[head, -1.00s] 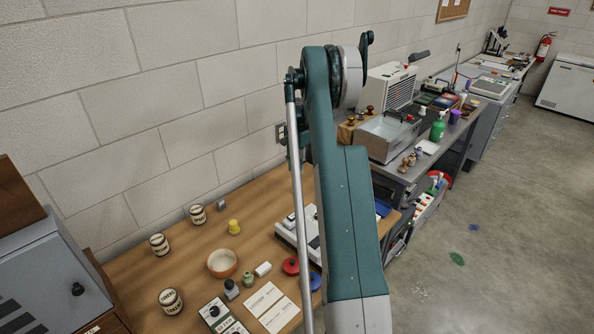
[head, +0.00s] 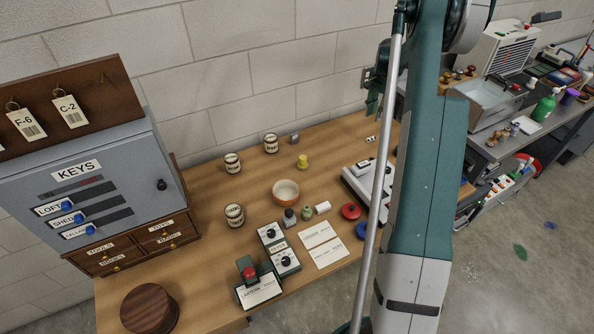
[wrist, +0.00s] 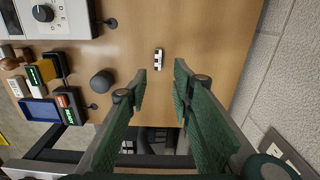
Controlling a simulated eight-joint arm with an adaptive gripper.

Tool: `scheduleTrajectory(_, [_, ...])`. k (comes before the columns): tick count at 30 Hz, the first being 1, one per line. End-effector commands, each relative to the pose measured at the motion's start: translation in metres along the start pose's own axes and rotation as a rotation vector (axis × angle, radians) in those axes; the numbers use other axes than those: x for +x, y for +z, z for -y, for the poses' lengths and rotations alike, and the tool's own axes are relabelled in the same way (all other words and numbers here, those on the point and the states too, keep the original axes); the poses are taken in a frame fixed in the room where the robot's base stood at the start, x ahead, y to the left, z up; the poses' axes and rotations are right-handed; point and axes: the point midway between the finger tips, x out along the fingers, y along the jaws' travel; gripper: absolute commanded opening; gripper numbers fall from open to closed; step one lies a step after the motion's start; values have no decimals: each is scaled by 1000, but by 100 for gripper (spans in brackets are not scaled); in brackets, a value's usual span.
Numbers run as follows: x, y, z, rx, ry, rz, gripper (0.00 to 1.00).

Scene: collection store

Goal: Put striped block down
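The striped block (wrist: 158,59), small with black and white bands, lies on the wooden table in the wrist view. It also shows in the head view as a small pale piece (head: 371,139) near the table's back edge, left of my arm. My gripper (wrist: 159,78) is open, with its two green fingers apart and nothing between them. The block lies on the table beyond the gap between the fingertips, apart from both. In the head view my gripper (head: 374,105) hangs just above the block, partly covered by my arm.
A grey device (head: 360,188) stands near the block. Bare wood surrounds the block; the wall (wrist: 292,60) is close.

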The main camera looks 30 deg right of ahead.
Motion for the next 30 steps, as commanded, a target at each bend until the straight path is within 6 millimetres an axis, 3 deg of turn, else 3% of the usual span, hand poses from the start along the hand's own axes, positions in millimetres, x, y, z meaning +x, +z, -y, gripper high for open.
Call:
scheduleTrajectory(15, [-102, 107, 8, -212, -64, -54, 24])
scheduleTrajectory(30, [-188, 222, -13, -440, -132, -114, 24])
